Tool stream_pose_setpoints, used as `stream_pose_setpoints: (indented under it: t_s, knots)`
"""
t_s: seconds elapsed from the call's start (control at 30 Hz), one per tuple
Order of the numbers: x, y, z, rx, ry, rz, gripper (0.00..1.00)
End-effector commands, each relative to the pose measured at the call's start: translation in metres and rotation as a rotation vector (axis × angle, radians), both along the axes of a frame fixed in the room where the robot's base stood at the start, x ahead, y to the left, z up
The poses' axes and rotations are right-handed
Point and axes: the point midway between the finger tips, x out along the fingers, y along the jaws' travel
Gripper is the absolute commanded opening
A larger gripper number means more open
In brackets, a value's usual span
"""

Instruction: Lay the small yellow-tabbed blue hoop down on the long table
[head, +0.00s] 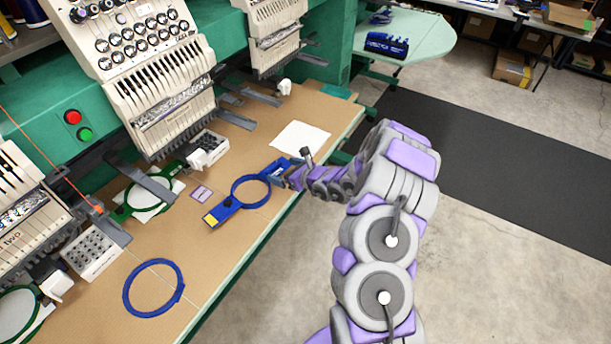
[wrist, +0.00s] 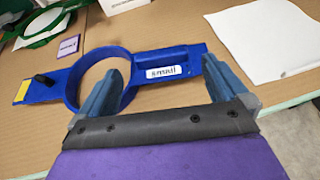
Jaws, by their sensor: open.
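The small blue hoop (head: 226,209) lies on the brown long table (head: 205,243), with its yellow tab (head: 210,218) at the left end. In the wrist view the hoop (wrist: 137,62) looks flat on the tabletop, its ring left of centre and a white "small" label (wrist: 164,72) on its right-hand bar. My gripper (head: 284,172) is at the hoop's right end, by the table's front edge. In the wrist view my gripper (wrist: 162,66) is open, its blue fingers spread to either side of the label. Whether a finger touches the hoop I cannot tell.
A larger blue hoop (head: 127,290) lies nearer on the table. A green hoop (head: 122,211), a small purple-edged card (head: 201,193) and a white sheet (head: 299,138) lie around. Embroidery machine heads (head: 170,105) overhang the back. Bare table lies between the two blue hoops.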

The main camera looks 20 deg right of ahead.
Motion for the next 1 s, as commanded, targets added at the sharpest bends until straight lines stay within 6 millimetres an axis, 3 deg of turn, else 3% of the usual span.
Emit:
stream_pose_setpoints:
  t_s: [0.3,0.5,0.7,1.0]
  knots:
    - [-0.061,-0.026,0.031,0.003,-0.001,-0.003,1.00]
    - [-0.089,-0.041,0.043,0.001,-0.002,-0.001,1.00]
    - [-0.104,-0.046,0.047,0.000,0.002,0.003,1.00]
    - [-0.107,-0.046,0.050,-0.005,-0.001,0.009,1.00]
